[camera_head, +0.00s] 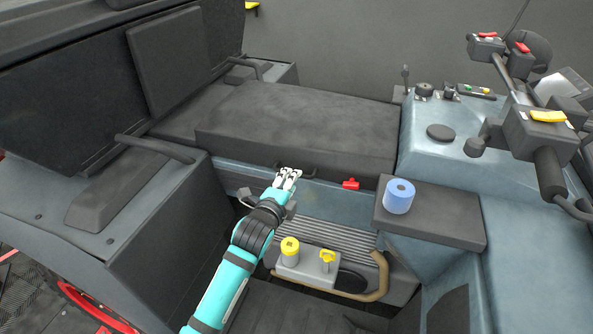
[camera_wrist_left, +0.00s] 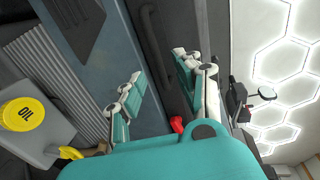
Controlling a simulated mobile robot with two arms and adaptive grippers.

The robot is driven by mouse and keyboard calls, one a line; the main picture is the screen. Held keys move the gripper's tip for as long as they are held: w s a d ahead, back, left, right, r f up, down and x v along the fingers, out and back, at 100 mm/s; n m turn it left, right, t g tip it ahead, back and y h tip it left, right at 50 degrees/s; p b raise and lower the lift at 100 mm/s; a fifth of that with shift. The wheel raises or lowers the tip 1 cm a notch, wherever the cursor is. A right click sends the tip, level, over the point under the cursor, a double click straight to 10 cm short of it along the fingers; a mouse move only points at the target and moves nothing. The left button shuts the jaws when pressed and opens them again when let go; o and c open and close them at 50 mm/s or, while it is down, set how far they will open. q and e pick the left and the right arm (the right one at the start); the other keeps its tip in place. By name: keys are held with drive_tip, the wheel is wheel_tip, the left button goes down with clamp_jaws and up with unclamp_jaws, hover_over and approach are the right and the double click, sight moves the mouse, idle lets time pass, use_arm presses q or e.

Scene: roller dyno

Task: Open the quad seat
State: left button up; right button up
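The quad seat (camera_head: 300,128) is a dark grey flat cushion lying level in the middle of the head view. A black bar handle (camera_wrist_left: 154,48) runs along its front side in the left wrist view. My left gripper (camera_head: 287,178) is at the seat's front edge, close to this handle. In the left wrist view its two fingers (camera_wrist_left: 162,82) stand apart, with the handle beyond and between them in the picture. Nothing is seen held; I cannot tell whether a finger touches the handle. My right gripper is not in view.
A red latch (camera_head: 351,184) sits right of my left gripper. A blue roll (camera_head: 399,196) stands on a dark ledge (camera_head: 440,226). Below are yellow caps (camera_head: 289,248) and a tan curved bar (camera_head: 378,278). The handlebar console (camera_head: 450,125) is at right; a tall dark panel (camera_head: 90,75) stands at left.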

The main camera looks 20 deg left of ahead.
use_arm(q)
drive_tip(key=x, duration=0.5)
drive_tip(key=shift+w, duration=0.15)
clamp_jaws()
drive_tip(key=shift+w, duration=0.1)
idle(0.3)
